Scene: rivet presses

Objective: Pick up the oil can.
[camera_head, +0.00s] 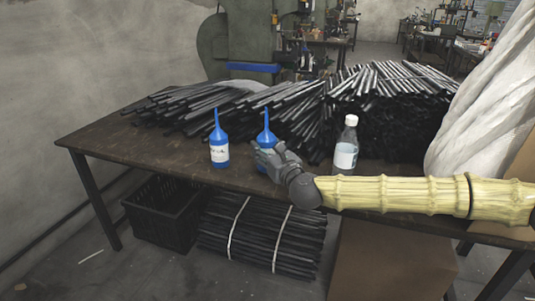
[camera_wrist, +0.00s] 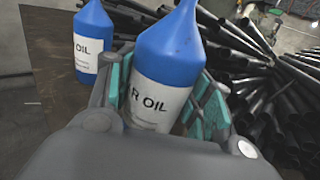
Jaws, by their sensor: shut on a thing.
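Two blue oil cans with white labels and pointed spouts stand near the front edge of the dark table. My gripper (camera_head: 272,158) is at the right-hand oil can (camera_head: 266,135), its fingers shut around the can's body. In the wrist view the held oil can (camera_wrist: 165,65) is upright between the teal finger pads of my gripper (camera_wrist: 160,100), its label reading "R OIL". Its base is hidden, so I cannot tell if it touches the table. The other oil can (camera_head: 219,145) stands apart to the left; it also shows in the wrist view (camera_wrist: 93,45).
A clear bottle with a white cap (camera_head: 346,148) stands to the right, close behind my arm. Piles of black rods (camera_head: 390,110) cover the back of the table (camera_head: 120,140). A black crate (camera_head: 165,210) and bundled rods (camera_head: 262,235) lie below. The table's left end is clear.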

